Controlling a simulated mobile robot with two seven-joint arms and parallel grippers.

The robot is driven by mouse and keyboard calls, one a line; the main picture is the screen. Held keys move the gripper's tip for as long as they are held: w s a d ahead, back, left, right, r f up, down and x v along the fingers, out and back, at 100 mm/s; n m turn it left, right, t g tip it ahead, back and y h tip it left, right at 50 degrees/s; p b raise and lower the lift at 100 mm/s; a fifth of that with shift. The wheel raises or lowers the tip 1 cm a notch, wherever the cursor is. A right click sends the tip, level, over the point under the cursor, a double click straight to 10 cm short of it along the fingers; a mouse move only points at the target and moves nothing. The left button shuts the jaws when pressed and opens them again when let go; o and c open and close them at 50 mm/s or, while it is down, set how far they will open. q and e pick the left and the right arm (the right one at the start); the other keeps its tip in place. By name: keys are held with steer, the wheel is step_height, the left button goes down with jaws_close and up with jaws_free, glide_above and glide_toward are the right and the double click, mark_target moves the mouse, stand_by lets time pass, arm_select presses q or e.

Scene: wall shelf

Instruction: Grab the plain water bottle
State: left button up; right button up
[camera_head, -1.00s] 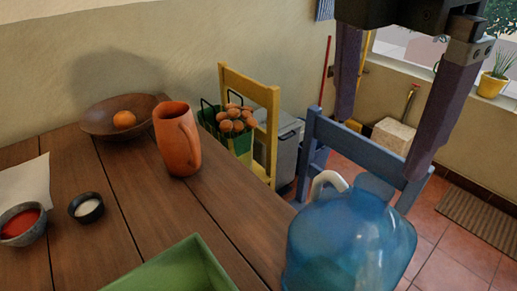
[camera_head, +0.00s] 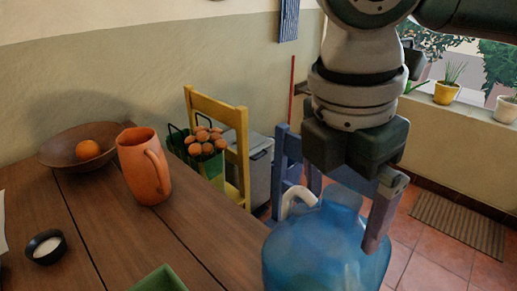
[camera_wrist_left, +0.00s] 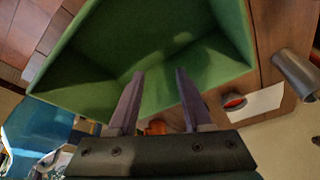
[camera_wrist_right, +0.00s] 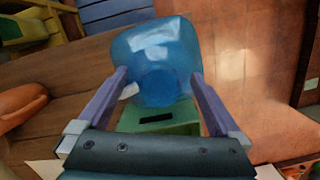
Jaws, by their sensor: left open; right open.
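The plain water bottle is a large translucent blue jug (camera_head: 322,252) with a pale handle, at the table's right edge in the head view. My right gripper (camera_head: 345,212) is above it, pointing down. One finger shows in front of the jug's right side; the other is mostly hidden. In the right wrist view the jug (camera_wrist_right: 158,62) lies between and beyond the spread fingers, with no clear contact. My left gripper (camera_wrist_left: 160,74) is open and empty over a green box in its wrist view. It is outside the head view.
The green box (camera_head: 160,281) sits at the table's front. An orange mug (camera_head: 143,170), a wooden bowl (camera_head: 60,150) with an orange, and a small dark bowl (camera_head: 45,252) stand on the table (camera_head: 105,215). Yellow (camera_head: 240,150) and blue chairs (camera_head: 281,165) stand behind.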

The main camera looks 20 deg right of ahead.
steer(key=shift+c, duration=0.2)
jaws_close()
stand_by(0.5)
